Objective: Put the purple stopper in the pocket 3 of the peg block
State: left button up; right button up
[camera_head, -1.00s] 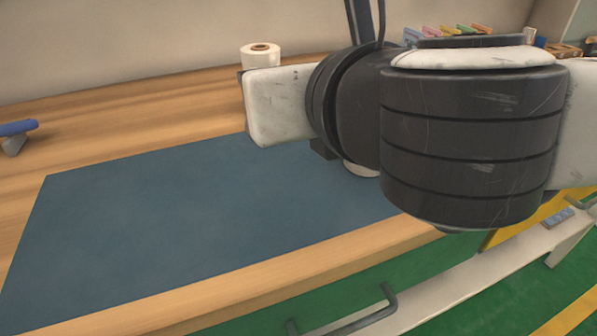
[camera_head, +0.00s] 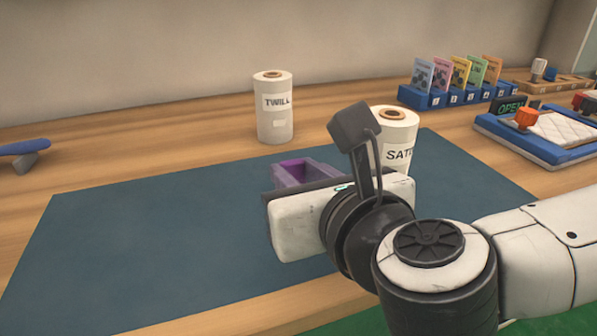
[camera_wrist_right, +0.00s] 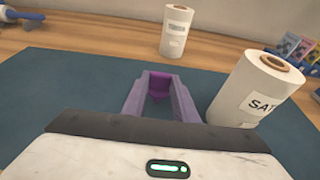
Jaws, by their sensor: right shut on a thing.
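My right gripper (camera_head: 292,170) reaches over the blue mat from the right, its two purplish fingers pointing away. In the right wrist view the right gripper (camera_wrist_right: 160,84) is shut on a small purple piece, apparently the purple stopper (camera_wrist_right: 160,81), held between the fingertips. In the head view the stopper is hard to tell from the fingers. A wooden block with upright pegs, possibly the peg block (camera_head: 562,85), stands at the far right back. Its pockets and their numbers cannot be read. My left gripper is not in view.
A TWILL roll (camera_head: 274,108) stands behind the mat (camera_head: 120,235). A SATIN-like roll (camera_head: 398,130) stands close right of my gripper. A blue numbered card rack (camera_head: 455,95), a blue tray (camera_head: 547,150) with a quilted pad, and a blue-handled tool (camera_head: 25,150) are around. The mat's left side is clear.

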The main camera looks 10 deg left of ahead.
jog(key=shift+f, duration=0.1)
jog(key=o, duration=1)
